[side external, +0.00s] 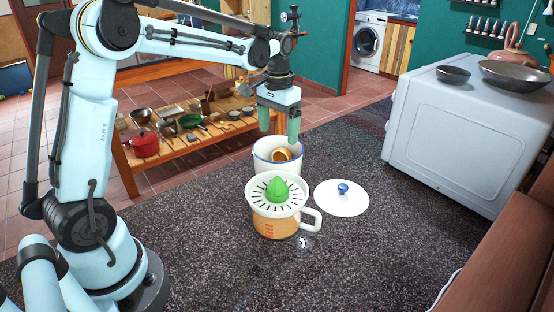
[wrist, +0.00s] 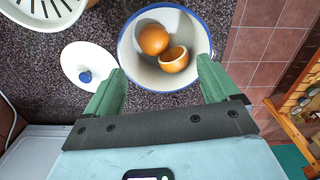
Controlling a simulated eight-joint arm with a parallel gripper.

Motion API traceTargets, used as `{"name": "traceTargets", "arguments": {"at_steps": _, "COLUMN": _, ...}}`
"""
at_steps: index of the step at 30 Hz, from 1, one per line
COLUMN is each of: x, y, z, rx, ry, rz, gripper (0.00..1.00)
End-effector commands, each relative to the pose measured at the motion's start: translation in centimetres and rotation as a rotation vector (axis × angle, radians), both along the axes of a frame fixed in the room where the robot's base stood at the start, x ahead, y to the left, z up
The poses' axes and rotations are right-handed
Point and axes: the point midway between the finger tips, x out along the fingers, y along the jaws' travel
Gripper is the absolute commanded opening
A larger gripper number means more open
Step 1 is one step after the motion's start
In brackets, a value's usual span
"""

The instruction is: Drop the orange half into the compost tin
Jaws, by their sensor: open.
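The compost tin (side external: 262,161) is white with a blue rim and stands uncovered behind the juicer. In the wrist view the tin (wrist: 129,56) holds two orange pieces. One orange piece (wrist: 153,39) shows its rounded peel. The other, an orange half (wrist: 176,60), shows a pale cut rim and lies against it. One orange piece (side external: 282,155) shows inside the tin in the side view; I cannot tell which. My gripper (side external: 279,132) is open and empty, pointing down above the tin. Its green fingers (wrist: 160,68) are apart and touch nothing.
A juicer with a green cone (side external: 278,190) and a handle stands in front of the tin. A white lid with a blue knob (side external: 342,199) lies flat to its right. A low wooden shelf (side external: 180,148) with cookware is behind.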

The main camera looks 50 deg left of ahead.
Motion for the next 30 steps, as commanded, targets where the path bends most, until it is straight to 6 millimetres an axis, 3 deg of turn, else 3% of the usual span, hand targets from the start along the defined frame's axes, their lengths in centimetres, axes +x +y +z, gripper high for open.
{"name": "traceTargets", "arguments": {"at_steps": 6, "x": 0.0, "y": 0.0, "z": 4.1, "rx": 0.000, "ry": 0.000, "rz": 0.000, "gripper": 0.88}}
{"name": "traceTargets", "arguments": {"at_steps": 12, "x": 0.0, "y": 0.0, "z": 6.7, "rx": 0.000, "ry": 0.000, "rz": 0.000, "gripper": 0.88}}
{"name": "traceTargets", "arguments": {"at_steps": 18, "x": 0.0, "y": 0.0, "z": 7.8, "rx": 0.000, "ry": 0.000, "rz": 0.000, "gripper": 0.88}}
{"name": "traceTargets", "arguments": {"at_steps": 30, "x": -0.6, "y": -0.7, "z": 8.1, "rx": 0.006, "ry": -0.024, "rz": -0.008, "gripper": 0.88}}
